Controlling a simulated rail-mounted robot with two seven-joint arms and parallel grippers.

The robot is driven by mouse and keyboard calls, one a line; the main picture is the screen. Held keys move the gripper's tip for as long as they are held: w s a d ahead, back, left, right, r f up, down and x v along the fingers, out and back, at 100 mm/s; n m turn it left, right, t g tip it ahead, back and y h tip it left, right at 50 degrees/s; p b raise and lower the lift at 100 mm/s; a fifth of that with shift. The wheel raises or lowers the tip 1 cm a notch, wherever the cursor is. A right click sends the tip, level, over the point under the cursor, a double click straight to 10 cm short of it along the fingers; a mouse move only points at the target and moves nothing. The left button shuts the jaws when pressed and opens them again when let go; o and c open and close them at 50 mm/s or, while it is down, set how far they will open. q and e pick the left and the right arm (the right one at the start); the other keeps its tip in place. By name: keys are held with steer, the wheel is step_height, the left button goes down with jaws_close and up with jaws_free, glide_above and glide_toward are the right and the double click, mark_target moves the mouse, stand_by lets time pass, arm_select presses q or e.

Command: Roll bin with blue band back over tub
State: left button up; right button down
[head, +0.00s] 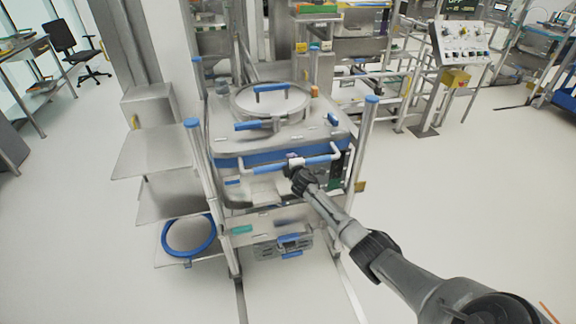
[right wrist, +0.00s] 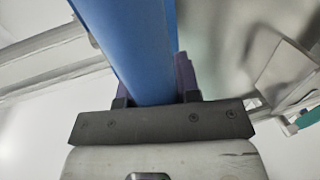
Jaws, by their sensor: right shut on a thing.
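The bin (head: 228,162) is a large steel container with a blue band around its upper side and a round lid with a blue handle on top. It sits in a wheeled steel frame with blue-capped posts. A horizontal blue-sleeved handle bar (head: 265,167) runs across its front. My right gripper (head: 294,163) is shut on this handle bar, near its middle. In the right wrist view the blue bar (right wrist: 135,50) passes between the fingers. My left gripper is not in view. I cannot make out a tub with certainty.
Steel side shelves (head: 160,153) stand left of the bin, with a blue ring (head: 188,236) on the lowest. Floor rails (head: 350,290) run toward me. A control panel (head: 461,42) stands at the back right. The floor to the right and far left is open.

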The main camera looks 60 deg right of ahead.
steer(key=shift+r, duration=0.25)
steer(key=c, duration=1.2)
jaws_free()
steer(key=o, duration=0.4)
steer(key=shift+f, duration=0.15)
steer(key=shift+s+a+r+p, duration=0.25)
steer(key=shift+s+a+p, duration=0.05)
steer(key=shift+s+p, duration=0.15)
steer(key=p+v, duration=0.3)
steer(key=v, duration=0.9)
steer(key=shift+s+a, duration=0.25)
